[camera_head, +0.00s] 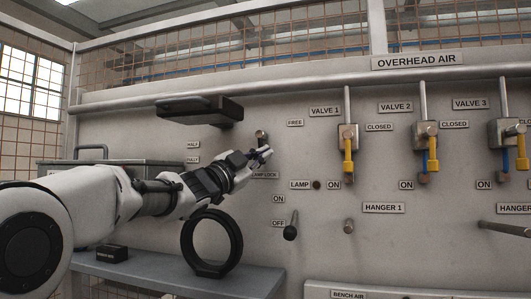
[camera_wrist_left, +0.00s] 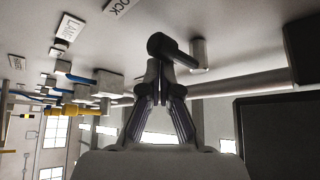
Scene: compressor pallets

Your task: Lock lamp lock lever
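My left gripper (camera_head: 264,154) reaches in from the left to the wall panel, close by the lamp lock label (camera_head: 265,175). In the left wrist view, the fingertips of my left gripper (camera_wrist_left: 161,72) stand close together at the dark lamp lock lever (camera_wrist_left: 178,53). The rounded end of the lever lies just past the tips. I cannot tell whether they pinch it or only stand beside it. A metal post (camera_head: 262,135) shows just above the gripper in the head view, where the gripper covers much of this spot. My right gripper is not in view.
A dark block (camera_head: 200,110) juts from the wall above my left arm. A black ring (camera_head: 212,243) stands on the shelf (camera_head: 160,270) below it. A black-knobbed lever (camera_head: 290,232) and yellow-handled valves (camera_head: 348,150) are to the right.

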